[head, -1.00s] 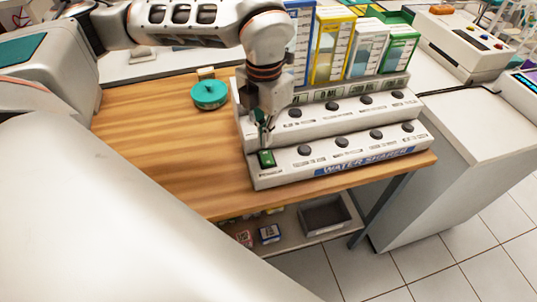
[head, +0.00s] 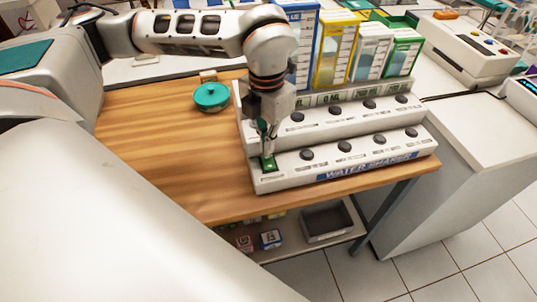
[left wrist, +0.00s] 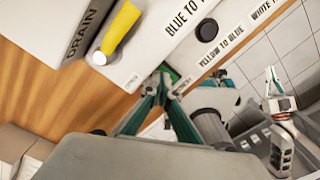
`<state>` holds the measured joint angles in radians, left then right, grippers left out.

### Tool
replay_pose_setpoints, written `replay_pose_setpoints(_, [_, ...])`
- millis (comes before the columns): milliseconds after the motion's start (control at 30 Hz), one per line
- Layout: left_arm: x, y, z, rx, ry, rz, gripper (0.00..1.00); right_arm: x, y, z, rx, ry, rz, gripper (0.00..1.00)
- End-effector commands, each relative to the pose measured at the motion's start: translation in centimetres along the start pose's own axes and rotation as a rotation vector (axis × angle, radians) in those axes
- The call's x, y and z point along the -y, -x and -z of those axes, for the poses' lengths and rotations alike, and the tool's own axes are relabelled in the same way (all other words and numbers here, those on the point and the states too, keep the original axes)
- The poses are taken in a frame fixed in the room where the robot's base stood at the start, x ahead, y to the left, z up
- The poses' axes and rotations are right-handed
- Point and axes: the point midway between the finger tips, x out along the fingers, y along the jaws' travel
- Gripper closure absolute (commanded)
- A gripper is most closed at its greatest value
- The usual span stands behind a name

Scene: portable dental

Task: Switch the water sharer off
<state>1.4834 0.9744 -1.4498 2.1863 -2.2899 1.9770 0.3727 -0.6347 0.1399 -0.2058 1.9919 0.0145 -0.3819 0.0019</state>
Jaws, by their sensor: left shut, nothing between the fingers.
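The water sharer (head: 330,165) is a white stepped panel with round black knobs, standing on the wooden table. Its green power switch (head: 271,169) is at the front left corner of the lower step. My left gripper (head: 268,157) points down with its shut, empty fingertips at the switch, covering part of it. In the left wrist view, the fingertips (left wrist: 163,75) of my left gripper meet right by the green switch (left wrist: 172,73), which is partly hidden. I cannot tell whether they touch it or which way it is set.
A teal round-lidded container (head: 211,97) sits on the wooden table (head: 170,140) left of the sharer. Tall coloured water containers (head: 336,48) stand behind the knobs. A grey bin (head: 327,222) is on the shelf below. The table's front left is clear.

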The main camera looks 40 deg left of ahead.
Motion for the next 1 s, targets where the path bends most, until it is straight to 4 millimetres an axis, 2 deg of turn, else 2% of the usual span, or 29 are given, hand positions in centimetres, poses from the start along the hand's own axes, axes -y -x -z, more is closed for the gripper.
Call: replay_pose_setpoints(1000, [0.01, -0.56, 0.01, -0.001, 0.0, 0.0, 1.0, 0.05, 0.08, -0.35, 0.003, -0.001, 0.0, 1.0])
